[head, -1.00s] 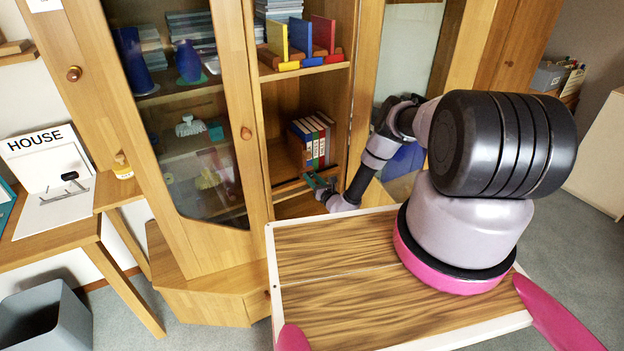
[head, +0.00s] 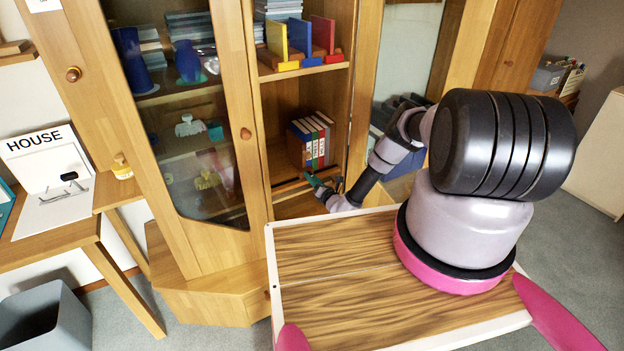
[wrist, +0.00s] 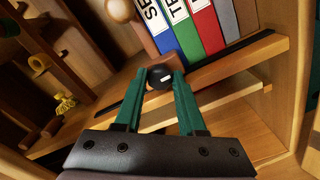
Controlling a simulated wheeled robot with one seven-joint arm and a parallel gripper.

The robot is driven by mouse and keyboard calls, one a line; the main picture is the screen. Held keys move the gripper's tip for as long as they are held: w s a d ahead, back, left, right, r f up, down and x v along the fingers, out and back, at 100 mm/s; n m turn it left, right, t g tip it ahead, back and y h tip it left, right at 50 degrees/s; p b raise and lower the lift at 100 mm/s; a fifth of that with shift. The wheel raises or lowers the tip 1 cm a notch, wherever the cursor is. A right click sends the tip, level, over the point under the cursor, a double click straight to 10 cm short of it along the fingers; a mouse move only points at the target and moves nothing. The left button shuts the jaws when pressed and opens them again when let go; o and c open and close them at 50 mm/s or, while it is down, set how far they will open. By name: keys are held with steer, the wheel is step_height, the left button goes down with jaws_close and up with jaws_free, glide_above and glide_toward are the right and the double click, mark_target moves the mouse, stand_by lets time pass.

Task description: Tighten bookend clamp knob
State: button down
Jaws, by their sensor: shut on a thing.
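In the wrist view a round black clamp knob (wrist: 159,77) with a small white mark sits between the green fingertips of my gripper (wrist: 158,82). The fingers are shut on it from both sides. A reddish-brown wooden piece, apparently the bookend (wrist: 144,42), stands just behind the knob, beside a row of upright labelled books (wrist: 190,30). In the head view my gripper (head: 325,186) is small at the shelf front, below the books (head: 313,140). The knob cannot be made out there.
A dark strip (wrist: 240,60) runs along the shelf edge. A round wooden knob (wrist: 120,9) is close above the fingers. The glass-fronted cabinet door (head: 190,130) stands left of the open shelves. More bookends (head: 300,45) stand on the shelf above.

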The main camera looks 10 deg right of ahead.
steer(key=c, duration=0.5)
jaws_free()
steer(key=v, duration=1)
steer(key=shift+s+d, duration=0.15)
steer(key=shift+s, duration=0.25)
steer(key=shift+r, duration=0.1)
